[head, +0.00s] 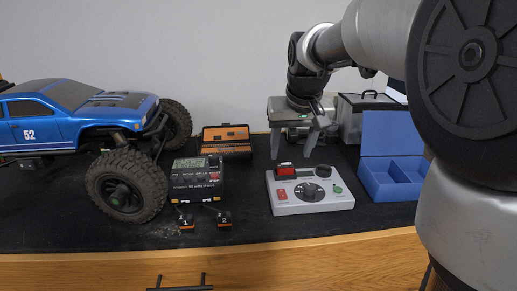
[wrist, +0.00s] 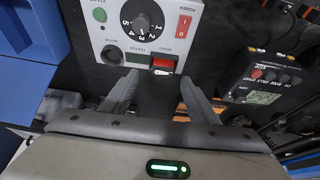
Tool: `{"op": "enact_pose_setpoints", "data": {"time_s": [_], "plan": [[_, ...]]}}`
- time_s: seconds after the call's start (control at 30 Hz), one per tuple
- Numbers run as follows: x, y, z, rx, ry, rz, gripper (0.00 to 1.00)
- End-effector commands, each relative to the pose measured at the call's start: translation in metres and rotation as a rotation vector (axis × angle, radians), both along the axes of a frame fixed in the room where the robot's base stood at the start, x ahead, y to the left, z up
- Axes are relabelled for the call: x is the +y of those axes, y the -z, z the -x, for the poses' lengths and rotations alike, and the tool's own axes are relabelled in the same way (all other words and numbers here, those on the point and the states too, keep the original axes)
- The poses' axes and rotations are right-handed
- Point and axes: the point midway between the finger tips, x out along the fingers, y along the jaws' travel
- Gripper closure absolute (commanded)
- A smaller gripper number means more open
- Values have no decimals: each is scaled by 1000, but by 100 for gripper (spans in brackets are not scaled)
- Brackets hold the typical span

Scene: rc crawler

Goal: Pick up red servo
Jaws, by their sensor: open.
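The red servo (head: 285,170) sits at the back left corner of a white servo tester box with a dial. In the wrist view the red servo (wrist: 163,64) shows at the edge of the tester panel (wrist: 118,20), with a small white horn on it. My gripper (head: 297,150) is open and empty, just above and behind the servo in the head view. In the wrist view its two fingers (wrist: 162,84) point toward the servo, which lies between their lines a little past the tips. The fingers do not appear to touch it.
A blue divided box (head: 390,175) stands right of the tester (head: 312,205). A dark charger (head: 197,180), an orange tool case (head: 226,141) and a blue RC truck (head: 80,120) stand to the left. Two small numbered blocks (head: 187,224) lie near the mat's front edge.

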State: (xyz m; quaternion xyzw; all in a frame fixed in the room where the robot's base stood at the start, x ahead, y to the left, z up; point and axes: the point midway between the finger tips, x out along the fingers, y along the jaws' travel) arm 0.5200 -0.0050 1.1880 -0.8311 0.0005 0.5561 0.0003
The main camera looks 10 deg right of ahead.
Motion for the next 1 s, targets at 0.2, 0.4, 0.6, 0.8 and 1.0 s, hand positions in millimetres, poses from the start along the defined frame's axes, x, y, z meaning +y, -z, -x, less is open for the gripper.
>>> {"op": "enact_pose_setpoints", "data": {"time_s": [0.2,0.4,0.6,0.8,1.0], "plan": [[2,16,-6,2,-1,0,45],[6,44,-18,2,1,0,45],[6,52,-23,-1,0,0,45],[6,52,-23,-1,0,0,52],[6,52,-23,-1,0,0,86]]}}
